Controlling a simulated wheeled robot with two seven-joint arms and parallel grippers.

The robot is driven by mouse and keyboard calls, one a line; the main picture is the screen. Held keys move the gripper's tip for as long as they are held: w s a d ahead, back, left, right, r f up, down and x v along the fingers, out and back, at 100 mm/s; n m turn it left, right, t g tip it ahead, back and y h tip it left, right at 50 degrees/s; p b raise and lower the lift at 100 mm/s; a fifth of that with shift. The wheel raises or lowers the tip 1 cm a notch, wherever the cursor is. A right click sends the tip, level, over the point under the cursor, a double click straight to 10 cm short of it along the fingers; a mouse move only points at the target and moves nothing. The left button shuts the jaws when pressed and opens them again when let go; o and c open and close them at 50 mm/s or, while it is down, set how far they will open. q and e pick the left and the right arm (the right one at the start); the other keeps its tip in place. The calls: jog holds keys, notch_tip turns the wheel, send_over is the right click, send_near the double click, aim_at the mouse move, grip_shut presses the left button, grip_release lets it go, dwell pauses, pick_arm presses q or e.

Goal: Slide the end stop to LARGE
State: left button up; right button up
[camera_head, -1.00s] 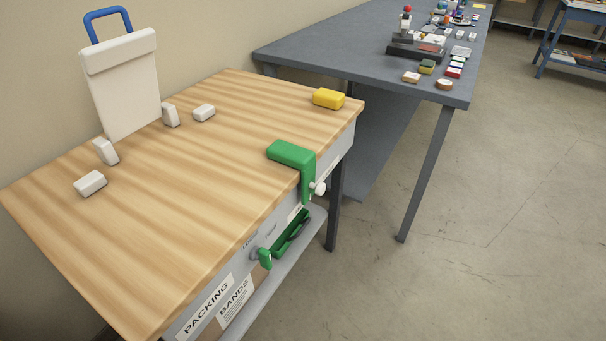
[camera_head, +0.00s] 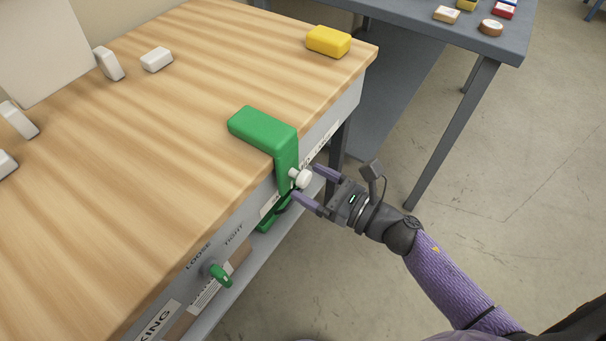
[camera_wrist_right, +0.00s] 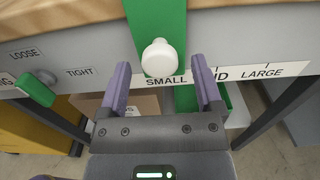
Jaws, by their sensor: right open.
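The end stop is a green bracket (camera_head: 263,131) hooked over the front edge of the wooden bench, with a white round knob (camera_head: 303,178) on its front face. In the right wrist view the knob (camera_wrist_right: 160,58) sits above the word SMALL on a white size strip (camera_wrist_right: 235,74). LARGE is printed at the strip's right end. My right gripper (camera_head: 310,184) is open in front of the knob, its purple fingers on either side of it. My left gripper is not in view.
A green lever (camera_head: 220,275) sits left of the stop, marked LOOSE and TIGHT. A yellow block (camera_head: 328,41) and white blocks (camera_head: 157,59) lie on the bench top (camera_head: 170,150). A grey table (camera_head: 480,38) stands behind. Open floor lies to the right.

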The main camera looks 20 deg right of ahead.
jog(key=shift+x, duration=1.05)
grip_shut()
